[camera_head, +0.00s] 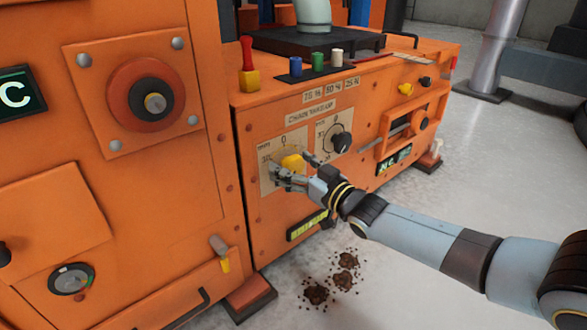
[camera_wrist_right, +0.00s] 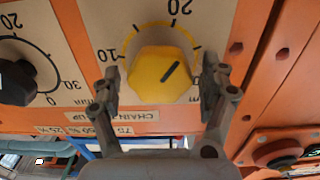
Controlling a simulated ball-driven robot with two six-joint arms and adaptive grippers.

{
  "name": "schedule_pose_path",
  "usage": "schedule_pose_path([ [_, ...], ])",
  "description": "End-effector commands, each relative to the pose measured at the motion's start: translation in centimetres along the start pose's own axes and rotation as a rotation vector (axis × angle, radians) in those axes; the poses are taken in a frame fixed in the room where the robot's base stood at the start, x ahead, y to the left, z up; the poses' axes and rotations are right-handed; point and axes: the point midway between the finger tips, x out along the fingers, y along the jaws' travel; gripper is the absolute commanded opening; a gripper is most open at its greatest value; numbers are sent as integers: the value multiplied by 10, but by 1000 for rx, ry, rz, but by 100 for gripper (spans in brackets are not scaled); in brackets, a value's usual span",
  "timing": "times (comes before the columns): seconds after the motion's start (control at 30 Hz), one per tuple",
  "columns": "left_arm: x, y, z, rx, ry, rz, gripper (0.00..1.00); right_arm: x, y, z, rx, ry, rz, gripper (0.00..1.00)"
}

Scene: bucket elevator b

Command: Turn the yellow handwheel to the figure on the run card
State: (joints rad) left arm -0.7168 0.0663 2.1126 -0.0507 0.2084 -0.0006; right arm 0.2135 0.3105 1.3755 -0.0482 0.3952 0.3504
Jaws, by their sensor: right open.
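The yellow handwheel (camera_head: 291,162) sits on a cream dial plate (camera_head: 268,152) on the front of the orange cabinet. In the right wrist view it is a faceted yellow knob (camera_wrist_right: 160,76) with a dark pointer line slanting to the upper right. The figures 10 and 20 show around it; part of the scale is hidden by a finger. My right gripper (camera_head: 291,170) is open, with its fingers on either side of the handwheel; in the wrist view small gaps appear beside it. I cannot identify a run card. My left gripper is not in view.
A second dial with a black knob (camera_head: 341,142) is close on the right. A red lever (camera_head: 248,66) and several coloured pegs stand on the cabinet top. Brown clumps (camera_head: 316,294) lie on the floor below. Grey floor to the right is open.

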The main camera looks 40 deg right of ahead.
Motion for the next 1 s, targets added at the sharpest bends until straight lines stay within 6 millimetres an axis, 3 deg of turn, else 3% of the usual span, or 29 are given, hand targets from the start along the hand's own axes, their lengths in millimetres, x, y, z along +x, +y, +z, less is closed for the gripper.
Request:
schedule_pose_path([
  [0.27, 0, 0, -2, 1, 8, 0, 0, 1, 0, -1, 0, 1, 0, 77],
  [0.67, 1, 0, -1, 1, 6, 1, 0, 1, 0, 0, -1, 0, 0, 25],
  [1.0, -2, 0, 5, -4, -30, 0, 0, 1, 0, -1, -47, 0, 0, 23],
])
